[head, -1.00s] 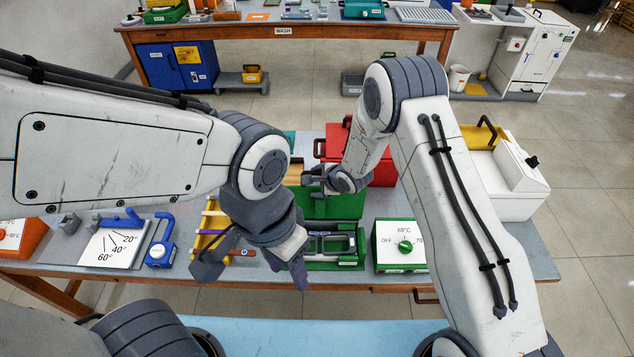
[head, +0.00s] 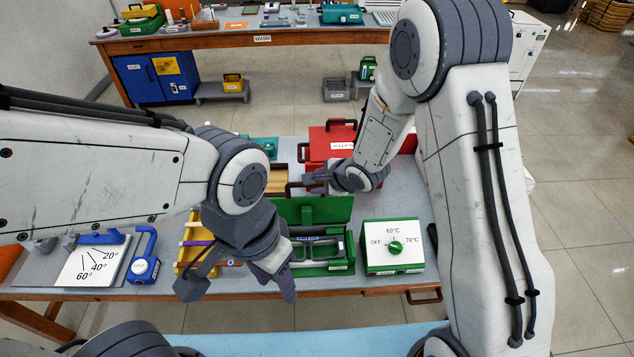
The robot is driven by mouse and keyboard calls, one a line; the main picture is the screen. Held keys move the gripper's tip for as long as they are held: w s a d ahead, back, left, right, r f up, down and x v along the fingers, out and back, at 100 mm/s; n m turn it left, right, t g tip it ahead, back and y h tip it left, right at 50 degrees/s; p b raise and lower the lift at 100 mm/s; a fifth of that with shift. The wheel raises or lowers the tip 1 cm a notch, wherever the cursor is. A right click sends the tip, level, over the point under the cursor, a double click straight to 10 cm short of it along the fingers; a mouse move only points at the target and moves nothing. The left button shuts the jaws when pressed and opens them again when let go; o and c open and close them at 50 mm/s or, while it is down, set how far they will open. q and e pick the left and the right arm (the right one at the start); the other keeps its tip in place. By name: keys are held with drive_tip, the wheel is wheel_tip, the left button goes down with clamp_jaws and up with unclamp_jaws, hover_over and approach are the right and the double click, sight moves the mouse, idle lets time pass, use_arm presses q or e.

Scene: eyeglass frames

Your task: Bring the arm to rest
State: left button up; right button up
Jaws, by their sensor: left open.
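My left gripper (head: 236,289) hangs over the front edge of the workbench (head: 385,205), its two fingers apart and nothing seen between them. It is in front of the yellow rack and to the left of the green box. My right arm reaches in from the right, and its gripper (head: 312,180) is at the middle of the bench, near the red box. The right gripper's fingertips are small and partly merged with things behind, so their opening is unclear.
An open green box (head: 341,267) and a white dial box (head: 391,233) stand at the bench front. A yellow rack (head: 187,240), an angle card (head: 92,262) and a blue device (head: 145,268) are left. A red box (head: 330,140) is behind. A wash table (head: 225,42) stands farther back.

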idle(0.4)
drive_tip(key=s+d+r+n+g+h+b, duration=0.1)
drive_tip(key=s+r+n+g+h+b, duration=0.1)
drive_tip(key=s+n, duration=1)
drive_tip(key=s+r+n+g+h+b, duration=0.1)
drive_tip(key=s+r+n+g+b, duration=0.3)
drive_tip(key=s+n, duration=0.8)
drive_tip(key=s+g+b, duration=0.1)
drive_tip(key=s, duration=0.7)
drive_tip(key=shift+s+d+r+h, duration=0.2)
drive_tip(key=shift+d+r+h, duration=0.15)
drive_tip(key=shift+h, duration=0.05)
